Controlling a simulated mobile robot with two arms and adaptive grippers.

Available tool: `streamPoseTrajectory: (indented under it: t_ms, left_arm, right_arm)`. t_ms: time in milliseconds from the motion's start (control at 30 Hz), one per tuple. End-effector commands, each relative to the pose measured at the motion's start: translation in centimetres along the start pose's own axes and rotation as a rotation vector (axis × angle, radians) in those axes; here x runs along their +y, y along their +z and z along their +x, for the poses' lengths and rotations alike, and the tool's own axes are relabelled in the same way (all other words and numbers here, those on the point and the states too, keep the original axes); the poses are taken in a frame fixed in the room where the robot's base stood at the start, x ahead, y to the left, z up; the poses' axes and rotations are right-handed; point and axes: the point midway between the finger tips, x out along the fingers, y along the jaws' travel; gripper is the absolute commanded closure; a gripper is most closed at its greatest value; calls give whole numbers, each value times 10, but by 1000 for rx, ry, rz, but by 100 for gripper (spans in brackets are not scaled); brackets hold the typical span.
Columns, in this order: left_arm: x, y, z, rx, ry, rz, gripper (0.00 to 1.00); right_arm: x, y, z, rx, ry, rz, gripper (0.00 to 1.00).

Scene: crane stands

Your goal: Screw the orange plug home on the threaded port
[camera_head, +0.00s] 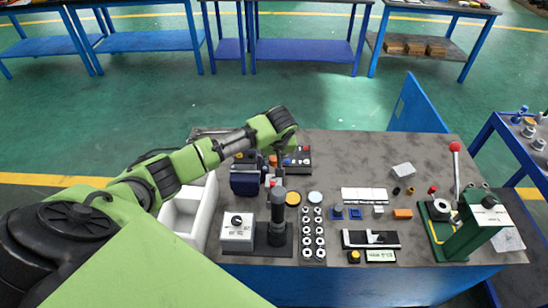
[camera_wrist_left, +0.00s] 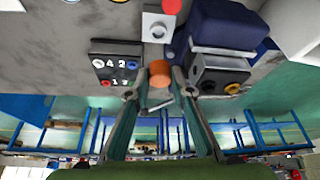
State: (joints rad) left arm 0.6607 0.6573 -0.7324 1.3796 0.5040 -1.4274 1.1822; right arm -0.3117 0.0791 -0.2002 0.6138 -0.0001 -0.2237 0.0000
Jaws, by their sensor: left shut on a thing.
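My left gripper (camera_head: 279,163) reaches down over the back left of the workbench in the head view. In the left wrist view, its two fingers (camera_wrist_left: 159,88) are closed around the orange plug (camera_wrist_left: 160,72), which sits between the fingertips. A white block with a round grey port (camera_wrist_left: 158,29) lies just beyond the plug in that view. A gap shows between plug and port in the picture, but I cannot tell the distance in depth. In the head view my wrist and fingers largely hide the plug and port. My right gripper is not in view.
Close to the gripper are a black numbered panel (camera_wrist_left: 116,64) and a dark blue box (camera_wrist_left: 226,24). A black post stand (camera_head: 278,236), a white open bin (camera_head: 202,200) and a green lever press (camera_head: 462,232) stand on the bench (camera_head: 350,155). The bench's back middle is clear.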

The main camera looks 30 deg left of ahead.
Motion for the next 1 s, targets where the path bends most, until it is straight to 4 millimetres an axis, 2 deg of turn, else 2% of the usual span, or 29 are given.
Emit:
streamPoseTrajectory:
  t_ms: [267, 700, 1000]
  left_arm:
    - [0, 0, -3, -2, -2, 0, 96]
    - [1, 18, 39, -1, -1, 2, 96]
    - [1, 24, 53, 0, -1, 1, 96]
  right_arm:
    - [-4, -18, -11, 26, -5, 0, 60]
    - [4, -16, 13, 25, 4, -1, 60]
    - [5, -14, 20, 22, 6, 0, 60]
